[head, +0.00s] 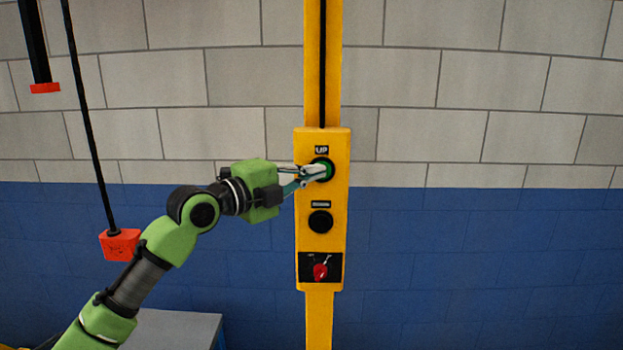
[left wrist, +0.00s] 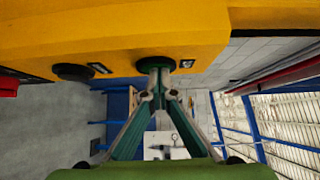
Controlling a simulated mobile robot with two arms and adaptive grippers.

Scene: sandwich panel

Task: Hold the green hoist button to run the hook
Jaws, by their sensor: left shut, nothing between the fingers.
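The yellow hoist panel (head: 335,235) stands upright on a yellow post. Its green button (head: 328,166), below the "UP" label, is partly hidden by my fingers. My left gripper (head: 317,173) is shut and empty, with its fingertips at the front of the button. In the left wrist view the closed fingertips (left wrist: 158,68) meet the dark round button collar (left wrist: 172,63) on the yellow panel; I cannot tell how far the button is pressed. An orange-red block (head: 119,244) hangs on a black cable at the left; no hook shape is clear. My right gripper is not in view.
Below the green button are a black button (head: 320,221) and a red switch (head: 320,271) on a black plate. A black bar with a red end (head: 45,88) hangs at upper left. A grey box top (head: 175,328) stands at lower left. The right side is clear.

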